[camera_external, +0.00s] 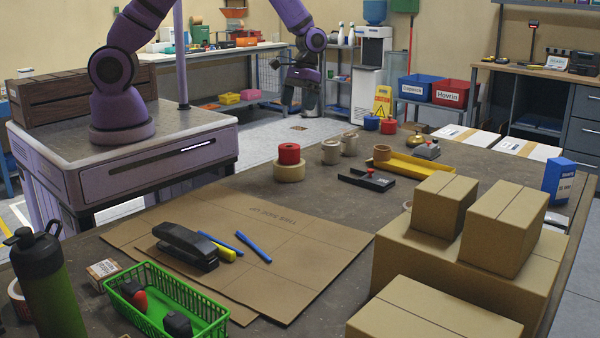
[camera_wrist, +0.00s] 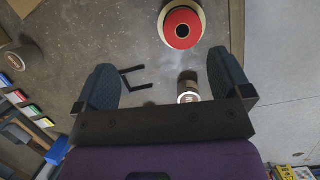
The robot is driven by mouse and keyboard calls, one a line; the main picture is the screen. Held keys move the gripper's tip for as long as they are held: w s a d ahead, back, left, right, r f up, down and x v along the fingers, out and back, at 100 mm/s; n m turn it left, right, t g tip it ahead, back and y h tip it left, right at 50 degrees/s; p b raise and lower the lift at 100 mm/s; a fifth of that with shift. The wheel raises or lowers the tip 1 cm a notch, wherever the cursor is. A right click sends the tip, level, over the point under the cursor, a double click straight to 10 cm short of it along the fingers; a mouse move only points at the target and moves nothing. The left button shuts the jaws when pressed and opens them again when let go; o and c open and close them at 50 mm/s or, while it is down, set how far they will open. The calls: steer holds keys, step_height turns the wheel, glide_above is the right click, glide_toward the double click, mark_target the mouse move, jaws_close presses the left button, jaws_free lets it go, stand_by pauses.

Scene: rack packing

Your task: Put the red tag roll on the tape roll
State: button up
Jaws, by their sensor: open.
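A red roll (camera_external: 289,153), which looks like the red tag roll, rests flat on top of a wider tan tape roll (camera_external: 289,172) on the table. In the wrist view the red roll (camera_wrist: 171,29) lies over the pale tape roll (camera_wrist: 166,11), whose rim shows around it. A second, smaller red roll (camera_external: 388,127) stands farther back beside a blue roll (camera_external: 371,123).
Tan cups (camera_external: 331,152) stand right of the stacked rolls. A black holder (camera_external: 366,180) and yellow tray (camera_external: 410,167) lie farther right. Cardboard boxes (camera_external: 460,250) fill the right front. A flat cardboard sheet (camera_external: 290,230), stapler (camera_external: 184,245) and green basket (camera_external: 170,295) occupy the front left.

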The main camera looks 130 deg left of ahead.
steer(key=w+d+r+m+t+y, duration=0.15)
steer(key=d+r+m, duration=0.25)
steer(key=d+r, duration=0.7)
steer(key=w+d+r+m+y, duration=0.2)
steer(key=d+r+m, duration=0.2)
steer(key=d+r, duration=0.65)
steer(key=s+d+r+m+t, duration=0.2)
steer(key=s+d+r+m, duration=0.1)
steer(key=s+d, duration=0.4)
steer(key=s+d+r+m+t, duration=0.1)
steer(key=s+d+r+m, duration=0.3)
steer(key=s+d, duration=0.4)
steer(key=shift+s+d+r+m+t, duration=0.3)
steer(key=shift+d+m, duration=0.4)
steer(key=shift+d, duration=1.1)
steer(key=shift+w, duration=0.1)
